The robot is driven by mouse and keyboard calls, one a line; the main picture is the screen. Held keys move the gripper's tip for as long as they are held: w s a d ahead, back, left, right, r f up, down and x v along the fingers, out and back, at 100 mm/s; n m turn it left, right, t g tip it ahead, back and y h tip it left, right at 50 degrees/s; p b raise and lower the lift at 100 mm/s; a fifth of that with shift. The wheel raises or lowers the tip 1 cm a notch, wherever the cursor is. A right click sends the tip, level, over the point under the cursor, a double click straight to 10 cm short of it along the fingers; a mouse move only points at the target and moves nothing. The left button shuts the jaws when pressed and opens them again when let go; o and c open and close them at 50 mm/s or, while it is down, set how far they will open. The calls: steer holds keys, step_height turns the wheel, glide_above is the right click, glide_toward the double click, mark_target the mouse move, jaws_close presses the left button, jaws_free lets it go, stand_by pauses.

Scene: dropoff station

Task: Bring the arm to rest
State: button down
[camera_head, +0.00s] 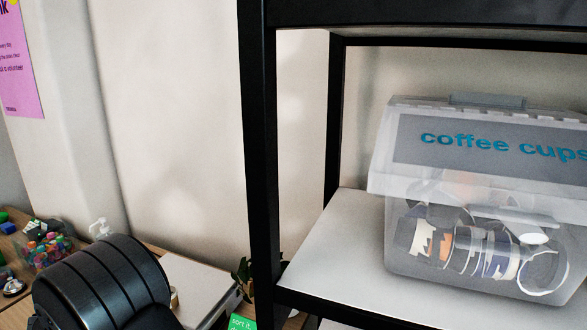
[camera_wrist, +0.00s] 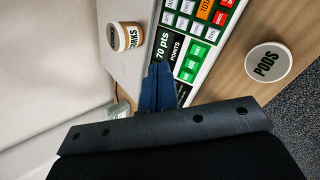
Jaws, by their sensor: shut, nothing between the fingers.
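My gripper (camera_wrist: 158,70) shows in the wrist view as two dark blue fingers close together, with nothing between them. Its tips are near the edge of a points board (camera_wrist: 210,40) with green, red and white cells and a black strip reading "70 pts". From this view I cannot tell how far the tips are above the board. The gripper fingers are not visible in the head view.
A small jar (camera_wrist: 125,36) and a round container marked "PODS" (camera_wrist: 268,62) stand either side of the board. In the head view, a clear "coffee cups" box (camera_head: 470,200) stands on a black-framed shelf (camera_head: 340,245).

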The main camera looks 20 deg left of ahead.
steer(key=s+a+r+m+g, duration=0.2)
steer(key=s+r+m+g, duration=0.1)
steer(key=s+m+g, duration=0.15)
steer(key=w+f+m, duration=0.1)
steer(key=w+f, duration=0.4)
steer(key=f, duration=0.4)
steer(key=v, duration=1)
steer(key=shift+h, duration=0.3)
steer(key=shift+a+f, duration=0.1)
stand_by(0.5)
